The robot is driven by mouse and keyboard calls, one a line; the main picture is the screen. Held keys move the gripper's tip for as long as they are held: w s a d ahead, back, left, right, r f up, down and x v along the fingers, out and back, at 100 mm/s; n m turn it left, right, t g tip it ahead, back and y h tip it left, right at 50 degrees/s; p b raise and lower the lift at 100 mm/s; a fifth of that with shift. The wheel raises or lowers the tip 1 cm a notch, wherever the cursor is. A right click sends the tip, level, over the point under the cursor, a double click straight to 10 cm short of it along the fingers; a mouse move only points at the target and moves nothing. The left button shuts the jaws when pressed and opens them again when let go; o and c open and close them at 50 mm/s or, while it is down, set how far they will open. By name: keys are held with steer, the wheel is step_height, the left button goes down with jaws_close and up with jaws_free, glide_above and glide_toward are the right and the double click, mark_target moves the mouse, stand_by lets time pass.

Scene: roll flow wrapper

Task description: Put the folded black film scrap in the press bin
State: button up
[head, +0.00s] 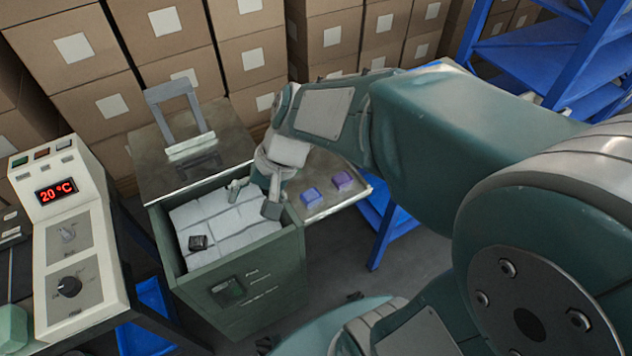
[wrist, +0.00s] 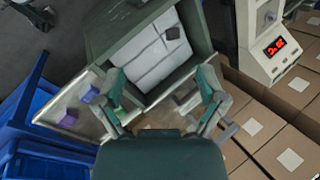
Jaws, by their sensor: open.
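The folded black film scrap (head: 198,242) lies on the white, block-like contents inside the green press bin (head: 245,292), near the left wall in the head view. In the wrist view the scrap (wrist: 172,33) also rests on the white contents of the bin (wrist: 98,28), near the far end. My gripper (head: 254,198) is over the right rear part of the bin's opening, apart from the scrap. In the wrist view my gripper (wrist: 163,95) has its fingers spread wide, with nothing held between them.
A metal top with an upright handle (head: 173,95) adjoins the bin's rear. A control box reading 20 °C (head: 85,205) stands left. Stacked cartons (head: 115,105) fill the back; a blue rack (head: 520,50) stands right.

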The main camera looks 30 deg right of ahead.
steer(key=s+d+r+n+t+h, duration=0.4)
steer(key=s+d+r+h, duration=0.1)
steer(key=s+d+r, duration=0.2)
steer(key=shift+d+r+t+h, duration=0.3)
steer(key=shift+d+t, duration=0.1)
steer(key=shift+d, duration=0.3)
